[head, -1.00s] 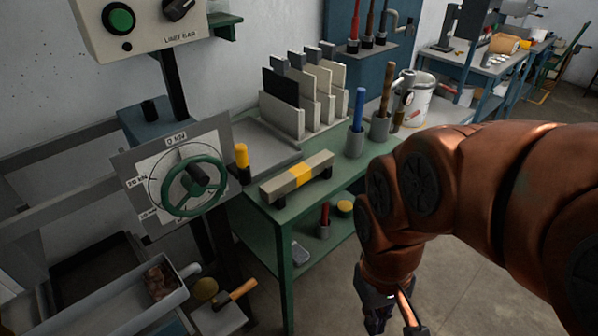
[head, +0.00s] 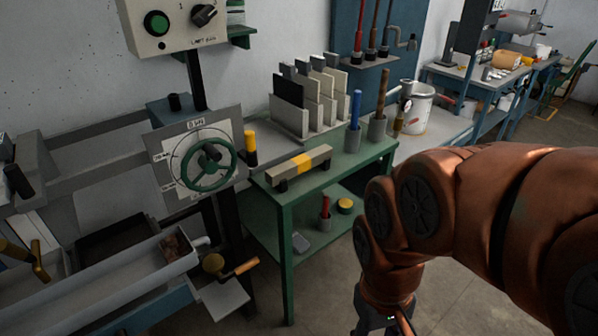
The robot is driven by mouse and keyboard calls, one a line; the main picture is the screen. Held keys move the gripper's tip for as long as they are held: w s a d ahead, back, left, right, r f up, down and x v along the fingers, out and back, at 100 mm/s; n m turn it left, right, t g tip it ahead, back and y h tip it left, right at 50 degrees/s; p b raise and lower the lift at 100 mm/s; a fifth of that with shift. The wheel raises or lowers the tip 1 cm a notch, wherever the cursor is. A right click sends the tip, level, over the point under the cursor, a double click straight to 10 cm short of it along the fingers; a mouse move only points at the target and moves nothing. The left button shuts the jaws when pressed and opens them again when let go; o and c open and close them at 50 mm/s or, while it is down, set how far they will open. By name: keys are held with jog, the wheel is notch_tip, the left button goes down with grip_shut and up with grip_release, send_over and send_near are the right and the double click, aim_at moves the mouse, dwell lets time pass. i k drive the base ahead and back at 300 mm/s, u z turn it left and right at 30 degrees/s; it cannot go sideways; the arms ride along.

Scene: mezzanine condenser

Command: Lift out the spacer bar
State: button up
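A pale bar with a yellow band around its middle (head: 299,171) lies across two dark supports on the near part of the green table (head: 345,163). It is the only bar of this kind that I can make out, and no label on it names it as the spacer bar. My gripper (head: 383,319) hangs at the bottom edge, to the right of the table and well apart from the bar. Its fingertips are cut off by the frame, so its opening is hidden.
A green handwheel on a dial plate (head: 207,165) and a yellow-topped post (head: 250,148) stand left of the bar. Upright plates in a rack (head: 290,121) and tool cups (head: 352,139) are behind it. A grey trough (head: 110,275) is lower left. Floor is open below right.

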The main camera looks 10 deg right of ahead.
aim_at(299, 164)
jog(key=u, duration=0.4)
jog(key=i, duration=1)
